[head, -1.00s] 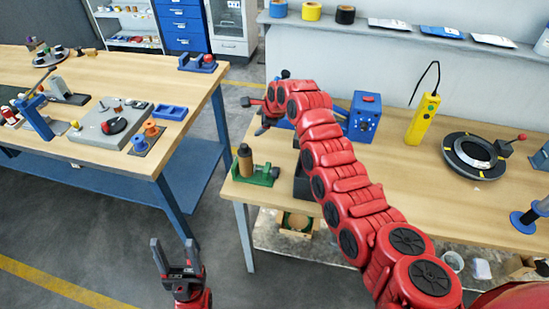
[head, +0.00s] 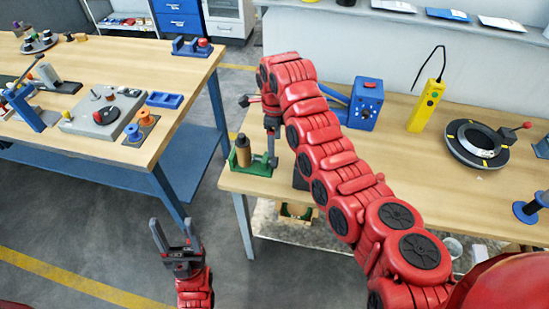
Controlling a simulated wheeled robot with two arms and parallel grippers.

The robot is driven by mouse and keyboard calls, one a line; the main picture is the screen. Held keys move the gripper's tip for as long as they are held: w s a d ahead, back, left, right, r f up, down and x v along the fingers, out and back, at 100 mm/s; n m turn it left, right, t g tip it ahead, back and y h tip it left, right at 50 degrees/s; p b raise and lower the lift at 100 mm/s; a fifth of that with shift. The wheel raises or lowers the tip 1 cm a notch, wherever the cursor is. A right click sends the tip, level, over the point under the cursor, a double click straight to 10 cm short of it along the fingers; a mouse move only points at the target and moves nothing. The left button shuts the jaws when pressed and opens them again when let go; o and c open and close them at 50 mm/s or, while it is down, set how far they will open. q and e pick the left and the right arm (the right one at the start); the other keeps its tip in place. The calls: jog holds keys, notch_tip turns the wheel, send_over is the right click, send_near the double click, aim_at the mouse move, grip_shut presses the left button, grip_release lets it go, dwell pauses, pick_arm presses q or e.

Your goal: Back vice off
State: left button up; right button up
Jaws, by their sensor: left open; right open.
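A small green vice (head: 240,160) stands at the left front corner of the right bench. A brown cylinder with a dark top (head: 243,147) stands upright in it. My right gripper (head: 272,158) points down at the vice's right end, where it partly covers that end. Its fingers are seen nearly edge-on, and I cannot tell whether they touch the vice. It is open. My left gripper (head: 174,240) is open and empty, pointing up in front of the benches, away from the vice.
My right arm crosses the right bench (head: 400,180) and hides part of it. A blue box (head: 365,104), a yellow pendant (head: 427,105) and a black ring fixture (head: 474,145) stand to its right. The left bench (head: 90,145) holds several tools. Open floor lies between the benches.

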aim_at(274, 159)
notch_tip(274, 159, down, 4)
jog(key=shift+s+r+b, duration=0.1)
jog(key=shift+b, duration=0.3)
notch_tip(274, 159, down, 4)
jog(key=shift+r+p, duration=0.1)
jog(key=shift+p, duration=0.75)
jog(key=shift+f, duration=0.65)
